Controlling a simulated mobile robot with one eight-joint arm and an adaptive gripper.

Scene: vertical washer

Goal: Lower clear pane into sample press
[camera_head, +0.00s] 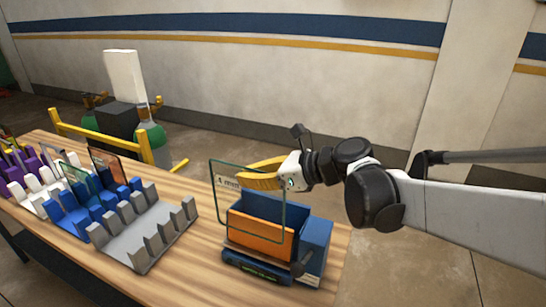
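The clear pane (226,202) is a see-through sheet with a thin dark green edge, upright and slightly tilted in the picture. My gripper (242,181), with yellow fingers, comes from the right and appears closed on the pane's upper part; the contact is hard to make out. The sample press (316,245) is a blue box with an orange front panel, standing near the table's right end. The pane overlaps the press's opening and orange panel in the picture. I cannot tell whether its lower edge is inside the press or in front of it.
Slotted racks in grey (140,248), blue (68,216), white and purple stand on the wooden table (190,270) at left, some holding tinted panes. A strip of table separates the grey rack from the press. A yellow rail (100,133) stands behind.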

